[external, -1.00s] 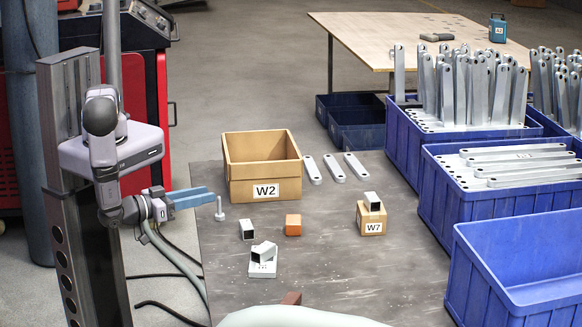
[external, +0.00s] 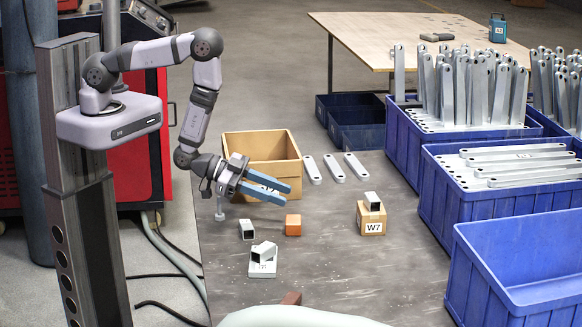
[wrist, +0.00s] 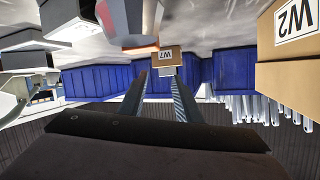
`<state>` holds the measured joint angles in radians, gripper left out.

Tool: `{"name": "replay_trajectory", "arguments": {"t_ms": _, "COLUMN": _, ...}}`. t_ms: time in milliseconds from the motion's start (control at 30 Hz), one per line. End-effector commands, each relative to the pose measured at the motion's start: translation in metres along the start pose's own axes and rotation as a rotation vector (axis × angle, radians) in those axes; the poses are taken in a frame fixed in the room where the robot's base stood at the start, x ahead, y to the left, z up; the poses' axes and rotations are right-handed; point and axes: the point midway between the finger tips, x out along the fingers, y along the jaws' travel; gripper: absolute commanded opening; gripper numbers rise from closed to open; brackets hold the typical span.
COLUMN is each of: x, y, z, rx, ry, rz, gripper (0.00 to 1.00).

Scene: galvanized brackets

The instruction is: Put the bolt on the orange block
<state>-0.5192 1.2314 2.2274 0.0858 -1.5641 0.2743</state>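The orange block (external: 293,226) sits on the table to the right of the bolt, with nothing on top. My gripper (external: 287,195) is in front of the W2 box, with its two blue fingers apart, pointing right and slightly down. In the wrist view the space between the fingers (wrist: 160,85) is empty.
The open W2 box (external: 235,188) is behind my gripper. The W7 box (external: 372,225) carries a square tube (external: 372,201). More tube pieces (external: 263,251) lie in front. Flat bars (external: 334,168) lie behind; blue bins (external: 500,215) line the right. The middle table is clear.

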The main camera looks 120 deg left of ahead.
Motion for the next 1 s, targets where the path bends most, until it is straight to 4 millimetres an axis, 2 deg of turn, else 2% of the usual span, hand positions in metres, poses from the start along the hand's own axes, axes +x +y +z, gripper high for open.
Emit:
{"name": "replay_trajectory", "arguments": {"t_ms": 33, "x": -0.004, "y": -0.011, "z": -0.006, "rx": 0.014, "ry": 0.017, "rz": 0.024, "gripper": 0.31}}
{"name": "replay_trajectory", "arguments": {"t_ms": 167, "x": -0.015, "y": -0.024, "z": -0.018, "rx": 0.065, "ry": 0.083, "rz": 0.112, "gripper": 0.31}}
{"name": "replay_trajectory", "arguments": {"t_ms": 300, "x": -0.036, "y": -0.038, "z": -0.033, "rx": 0.127, "ry": 0.175, "rz": 0.196, "gripper": 0.31}}
{"name": "replay_trajectory", "arguments": {"t_ms": 667, "x": -0.099, "y": -0.059, "z": -0.059, "rx": 0.252, "ry": 0.383, "rz": 0.313, "gripper": 0.31}}
{"name": "replay_trajectory", "arguments": {"t_ms": 733, "x": -0.111, "y": -0.058, "z": -0.05, "rx": 0.25, "ry": 0.406, "rz": 0.33, "gripper": 0.31}}
{"name": "replay_trajectory", "arguments": {"t_ms": 900, "x": -0.131, "y": -0.033, "z": 0.012, "rx": 0.127, "ry": 0.394, "rz": 0.371, "gripper": 0.31}}
{"name": "replay_trajectory", "arguments": {"t_ms": 1000, "x": -0.142, "y": -0.017, "z": 0.041, "rx": 0.047, "ry": 0.39, "rz": 0.387, "gripper": 0.31}}
